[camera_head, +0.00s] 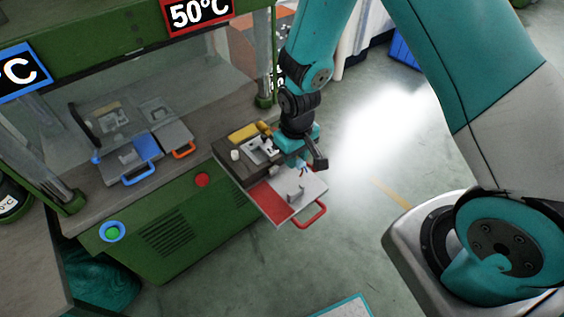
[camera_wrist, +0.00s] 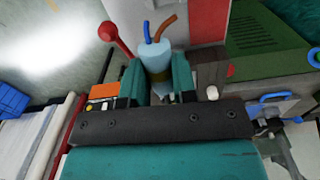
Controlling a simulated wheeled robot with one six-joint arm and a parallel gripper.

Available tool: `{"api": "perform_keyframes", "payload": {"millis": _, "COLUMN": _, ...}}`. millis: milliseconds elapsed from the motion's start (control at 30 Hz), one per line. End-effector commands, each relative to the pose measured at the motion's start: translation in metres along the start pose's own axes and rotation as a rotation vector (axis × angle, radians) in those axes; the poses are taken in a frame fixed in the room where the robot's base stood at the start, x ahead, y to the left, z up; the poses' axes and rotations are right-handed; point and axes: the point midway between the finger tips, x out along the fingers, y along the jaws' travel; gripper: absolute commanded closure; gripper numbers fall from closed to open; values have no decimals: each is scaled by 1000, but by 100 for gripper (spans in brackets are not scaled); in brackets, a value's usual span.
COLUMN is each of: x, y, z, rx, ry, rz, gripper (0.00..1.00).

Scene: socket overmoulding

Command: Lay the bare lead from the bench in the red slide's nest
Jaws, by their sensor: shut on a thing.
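My gripper (camera_head: 302,164) hangs just above the red slide, pulled out at the press front. In the wrist view, the teal fingers of my gripper (camera_wrist: 157,85) are shut on the bare lead (camera_wrist: 156,55), a pale blue sheath with a blue and a brown wire end pointing up in the picture. In the head view the lead is mostly hidden by the gripper. The red slide (camera_head: 266,206) has a grey plate with a small upright grey fixture (camera_head: 296,192) and a red loop handle (camera_head: 312,214). I cannot make out the nest's detail.
A blue-handled slide (camera_head: 137,160) and an orange-handled part (camera_head: 184,150) lie on the press bed at the left. A dark block with a yellow part (camera_head: 248,131) stands behind the red slide. Open floor (camera_head: 350,220) lies to the right.

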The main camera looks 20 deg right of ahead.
Motion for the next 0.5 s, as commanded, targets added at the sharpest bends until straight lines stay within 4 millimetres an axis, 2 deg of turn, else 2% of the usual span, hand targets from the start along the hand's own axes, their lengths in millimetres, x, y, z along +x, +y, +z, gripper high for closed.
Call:
{"api": "perform_keyframes", "payload": {"millis": 33, "x": 2, "y": -9, "z": -2, "rx": -28, "ry": 0, "rz": 0, "gripper": 98}}
{"api": "perform_keyframes", "payload": {"millis": 100, "x": 1, "y": -14, "z": -3, "rx": -45, "ry": 0, "rz": 0, "gripper": 98}}
{"api": "perform_keyframes", "payload": {"millis": 500, "x": 0, "y": -15, "z": -2, "rx": -46, "ry": 0, "rz": 0, "gripper": 98}}
